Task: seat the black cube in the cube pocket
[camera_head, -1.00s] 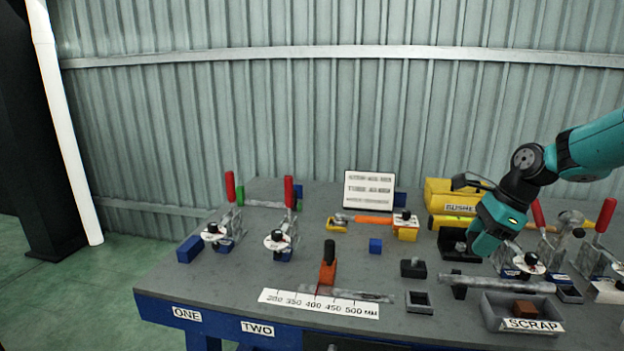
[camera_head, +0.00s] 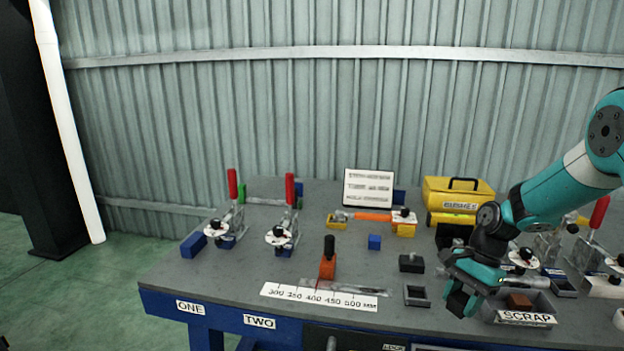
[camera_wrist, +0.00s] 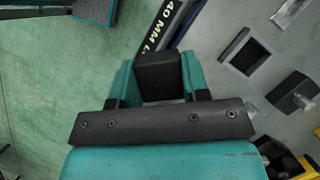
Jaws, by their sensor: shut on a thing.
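My gripper (camera_head: 463,297) is shut on the black cube (camera_wrist: 160,75), which sits between its two teal fingers in the wrist view. In the head view the gripper hangs near the bench's front edge, and the fingers largely hide the cube. A grey square frame with an open, empty recess (camera_head: 416,295) looks like the cube pocket. It lies on the bench just left of the gripper in the head view. It also shows upper right in the wrist view (camera_wrist: 248,51), apart from the held cube.
A dark block with a raised top (camera_head: 411,263) stands behind the square frame. The scrap tray (camera_head: 526,318) is right of my gripper. A blue cube (camera_head: 374,242) stands farther back.

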